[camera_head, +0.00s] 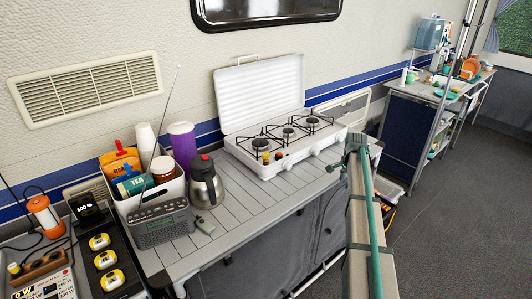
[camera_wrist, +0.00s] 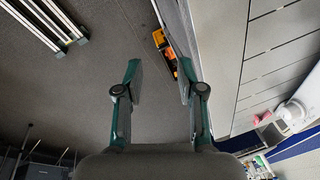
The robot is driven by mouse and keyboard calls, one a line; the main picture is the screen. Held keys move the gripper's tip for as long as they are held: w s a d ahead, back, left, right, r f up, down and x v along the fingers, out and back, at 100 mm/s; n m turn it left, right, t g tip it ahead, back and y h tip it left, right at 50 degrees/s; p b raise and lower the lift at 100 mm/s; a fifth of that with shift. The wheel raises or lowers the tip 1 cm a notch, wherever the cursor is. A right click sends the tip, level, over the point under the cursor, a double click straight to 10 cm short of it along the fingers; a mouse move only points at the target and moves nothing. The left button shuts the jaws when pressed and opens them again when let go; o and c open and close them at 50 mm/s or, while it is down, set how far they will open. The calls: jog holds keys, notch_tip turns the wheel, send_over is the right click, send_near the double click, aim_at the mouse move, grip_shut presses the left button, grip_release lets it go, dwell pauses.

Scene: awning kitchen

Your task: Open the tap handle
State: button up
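I cannot make out a tap or tap handle in either view. A blue water container (camera_head: 430,33) stands on the shelf of the far cart in the head view; any tap on it is too small to tell. My gripper (camera_wrist: 159,78) shows in the wrist view with its two green fingers apart and nothing between them. It hangs over the grey floor beside the counter (camera_wrist: 262,60). In the head view my arm rises in front of the counter's right end, and I cannot tell the fingers there.
A white three-burner stove (camera_head: 300,143) with its lid up is on the slatted counter (camera_head: 180,251). A steel kettle (camera_head: 205,183), a caddy and a radio (camera_head: 160,222) stand left of it. The far cart (camera_head: 412,105) holds dishes. Open floor (camera_head: 460,220) lies at right.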

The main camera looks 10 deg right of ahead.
jog(key=w+a+r+n+g+y+p, duration=0.1)
jog(key=w+a+r+p, duration=0.2)
jog(key=w+a+r, duration=0.35)
jog(key=w+a+r+n+p, duration=0.1)
jog(key=w+a+r+p, duration=0.2)
jog(key=a, duration=0.6)
notch_tip(320, 180, up, 10)
jog(key=n+g+p, duration=0.2)
jog(key=p, duration=0.1)
send_over(266, 154)
notch_tip(266, 154, down, 11)
jog(key=p, duration=0.3)
jog(key=shift+r, duration=0.1)
grip_shut()
